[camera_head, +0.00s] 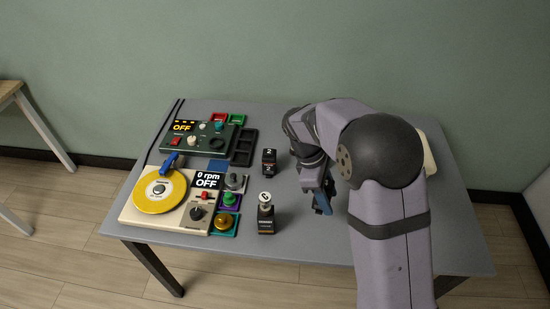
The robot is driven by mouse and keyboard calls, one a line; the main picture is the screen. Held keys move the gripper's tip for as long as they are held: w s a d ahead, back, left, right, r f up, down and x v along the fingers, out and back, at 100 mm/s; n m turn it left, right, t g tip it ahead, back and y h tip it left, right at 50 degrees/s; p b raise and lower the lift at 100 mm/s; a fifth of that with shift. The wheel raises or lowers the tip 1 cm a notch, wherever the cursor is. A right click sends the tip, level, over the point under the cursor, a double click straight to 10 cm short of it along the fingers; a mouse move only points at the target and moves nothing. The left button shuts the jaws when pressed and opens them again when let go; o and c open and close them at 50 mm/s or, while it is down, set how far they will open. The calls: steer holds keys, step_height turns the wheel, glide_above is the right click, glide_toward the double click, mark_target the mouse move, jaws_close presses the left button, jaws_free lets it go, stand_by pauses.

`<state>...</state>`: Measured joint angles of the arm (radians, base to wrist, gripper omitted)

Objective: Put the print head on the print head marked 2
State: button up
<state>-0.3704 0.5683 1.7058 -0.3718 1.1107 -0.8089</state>
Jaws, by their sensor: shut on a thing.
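A small black block (269,161) with white 2 marks on its top and front stands near the middle of the table. In front of it stands a dark piece (266,218) with a pale round top whose mark is too small to read surely. My gripper (322,203) is to the right of both, pointing down, apart from them. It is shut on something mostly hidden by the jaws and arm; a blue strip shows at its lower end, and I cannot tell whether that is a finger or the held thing.
A cream turntable unit (130,213) with a yellow disc (158,203) and a green control box (198,138) fill the left side, with coloured knob pads (224,224) and a black tray (243,147) beside them. The grey table (310,247) is bare in front of my gripper.

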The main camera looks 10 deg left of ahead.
steer(key=w+a+r+m+g+y+p, duration=0.2)
steer(key=w+a+m+y, duration=0.5)
steer(key=m, duration=1.6)
steer(key=shift+w+a+r+g, duration=0.4)
steer(key=shift+w+a+r, duration=0.35)
steer(key=shift+w+a, duration=1.6)
steer(key=shift+s+a+m, duration=0.15)
steer(key=shift+a+m, duration=0.05)
steer(key=shift+m, duration=0.1)
step_height(320, 180, up, 5)
steer(key=m+t+y+p, duration=0.2)
steer(key=m+t, duration=0.3)
steer(key=m, duration=1)
glide_above(264, 155)
steer(key=shift+f+p, duration=1.35)
steer(key=shift+f, duration=3.6)
